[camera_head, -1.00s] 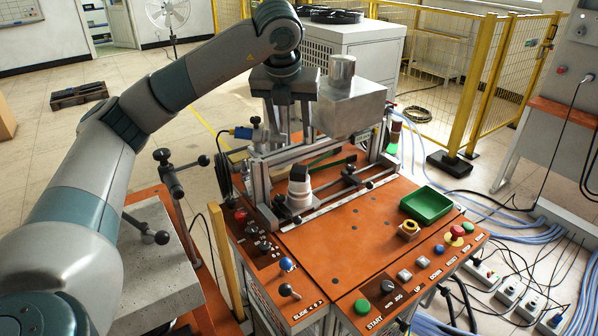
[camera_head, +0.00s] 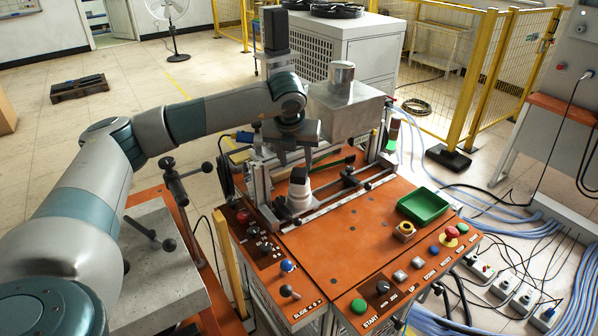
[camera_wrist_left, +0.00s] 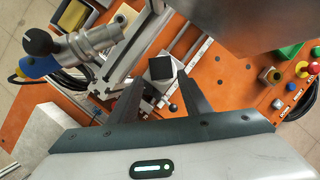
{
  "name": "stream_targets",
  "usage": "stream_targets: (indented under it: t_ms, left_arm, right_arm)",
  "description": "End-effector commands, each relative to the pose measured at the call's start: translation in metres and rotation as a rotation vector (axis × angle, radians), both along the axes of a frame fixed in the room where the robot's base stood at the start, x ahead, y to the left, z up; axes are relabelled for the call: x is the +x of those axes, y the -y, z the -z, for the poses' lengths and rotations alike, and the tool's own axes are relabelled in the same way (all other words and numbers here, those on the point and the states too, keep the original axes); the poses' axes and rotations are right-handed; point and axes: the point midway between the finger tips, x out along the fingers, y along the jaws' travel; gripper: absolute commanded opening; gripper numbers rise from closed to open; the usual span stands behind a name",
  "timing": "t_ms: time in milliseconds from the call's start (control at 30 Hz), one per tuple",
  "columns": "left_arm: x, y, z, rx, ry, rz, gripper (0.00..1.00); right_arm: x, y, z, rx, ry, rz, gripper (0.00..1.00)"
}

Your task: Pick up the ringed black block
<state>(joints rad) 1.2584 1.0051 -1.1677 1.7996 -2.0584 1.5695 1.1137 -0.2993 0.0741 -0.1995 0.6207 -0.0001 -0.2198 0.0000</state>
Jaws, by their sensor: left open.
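My left gripper (camera_head: 295,162) is open and empty, pointing down just above and behind the block. In the wrist view its two dark fingers (camera_wrist_left: 160,84) are spread apart on either side of the block's line. I see no contact with the block. My right gripper is not in view.
A metal box with a cylinder on top (camera_head: 345,105) stands close to the right of my gripper. A slide rail with a black knob (camera_head: 369,158) lies right of the block. A green tray (camera_head: 423,206) and control buttons are at the front right. A clamp stand (camera_head: 178,182) is at left.

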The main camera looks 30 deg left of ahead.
Motion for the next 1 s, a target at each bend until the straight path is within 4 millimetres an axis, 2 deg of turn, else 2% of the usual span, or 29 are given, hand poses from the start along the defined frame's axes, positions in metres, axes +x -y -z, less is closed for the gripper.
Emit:
stream_targets:
  t_ms: [367,567,800,1000]
  left_arm:
    - [0.001,0.0,0.004,0.001,-0.001,0.001,0.44]
    - [0.004,-0.001,0.007,0.001,-0.001,0.001,0.44]
    - [0.015,-0.004,0.025,0.002,-0.004,0.0,0.44]
    - [0.022,-0.007,0.046,0.002,-0.002,0.0,0.44]
  right_arm:
    - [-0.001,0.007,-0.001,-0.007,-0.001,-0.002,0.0]
    - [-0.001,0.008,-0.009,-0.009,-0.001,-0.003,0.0]
    - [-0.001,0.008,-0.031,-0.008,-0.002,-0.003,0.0]
    - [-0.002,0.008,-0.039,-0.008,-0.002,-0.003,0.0]
